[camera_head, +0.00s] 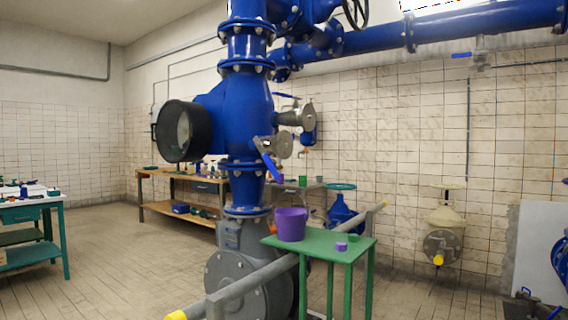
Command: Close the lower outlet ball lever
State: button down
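A tall blue pipe column (247,95) stands in the middle of the view, with two grey flanged outlets on its right side. The lower outlet (274,146) carries a blue lever (271,166) that slants down and to the right from it, in front of the column's lower part. The upper outlet (296,117) sits higher and further right, with another blue lever (285,95) lying nearly level above it. I cannot tell from this distance how far either valve is open. My gripper is not in view.
A green table (335,250) with a purple bucket (290,224) stands front right of the column. A grey rail (262,275) with yellow ends crosses low in front. A wooden workbench (158,180) stands behind, a teal table (50,208) at left. Floor between them is clear.

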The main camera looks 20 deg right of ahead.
aim_at(272, 169)
jog(key=u, duration=0.05)
jog(key=i, duration=1)
jog(key=u, duration=0.75)
